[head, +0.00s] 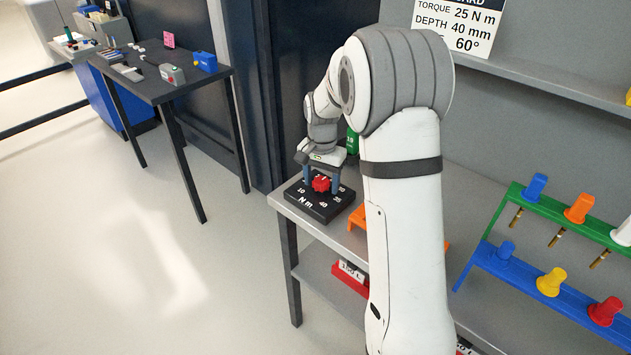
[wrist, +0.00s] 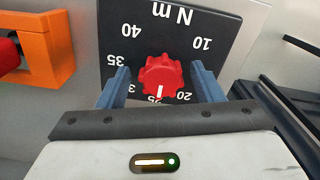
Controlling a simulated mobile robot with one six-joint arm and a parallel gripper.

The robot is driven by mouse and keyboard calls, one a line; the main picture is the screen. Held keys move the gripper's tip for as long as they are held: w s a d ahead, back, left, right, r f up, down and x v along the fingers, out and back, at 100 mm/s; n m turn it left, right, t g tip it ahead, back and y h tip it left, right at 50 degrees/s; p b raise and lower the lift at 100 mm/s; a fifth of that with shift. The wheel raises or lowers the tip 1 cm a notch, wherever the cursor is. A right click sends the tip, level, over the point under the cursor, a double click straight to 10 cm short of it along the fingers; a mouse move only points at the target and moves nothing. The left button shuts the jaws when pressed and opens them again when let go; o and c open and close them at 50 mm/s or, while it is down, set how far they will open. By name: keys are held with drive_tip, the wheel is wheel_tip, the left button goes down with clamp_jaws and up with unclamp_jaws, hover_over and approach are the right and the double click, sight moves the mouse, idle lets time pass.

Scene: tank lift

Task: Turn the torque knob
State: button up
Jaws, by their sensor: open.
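The torque knob (head: 321,184) is red and sits on a black dial box (head: 318,203) marked "N m", on the near left corner of the grey bench. In the wrist view the knob (wrist: 161,78) is between my gripper's (wrist: 162,85) two blue fingers, with a gap on each side. The gripper is open around it, not touching it. The knob's white line points toward the "25" on the dial plate (wrist: 190,45). Numbers 10, 20, 35 and 40 also show. In the head view my gripper (head: 323,180) is over the dial box. A sign (head: 460,22) reads "TORQUE 25 N m".
An orange holder (wrist: 45,48) stands beside the dial box. A green object (head: 352,142) is behind my gripper. A rack (head: 530,255) with coloured bits stands on the right. A dark table (head: 150,85) is at the far left. The floor to the left is clear.

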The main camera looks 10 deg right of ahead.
sight(322, 181)
drive_tip(key=shift+r, duration=0.1)
wheel_tip(322, 181, up, 6)
drive_tip(key=shift+r, duration=0.8)
drive_tip(key=shift+r, duration=0.1)
drive_tip(key=s+r+n+t, duration=0.1)
drive_tip(key=s+n, duration=0.3)
drive_tip(key=s, duration=1)
drive_tip(key=s+a+r+n+t, duration=0.1)
drive_tip(key=s+n, duration=0.2)
drive_tip(key=s, duration=1.1)
drive_tip(key=shift+a+r+n+t, duration=0.2)
drive_tip(key=shift+r+n+t, duration=0.1)
drive_tip(key=shift+n, duration=0.1)
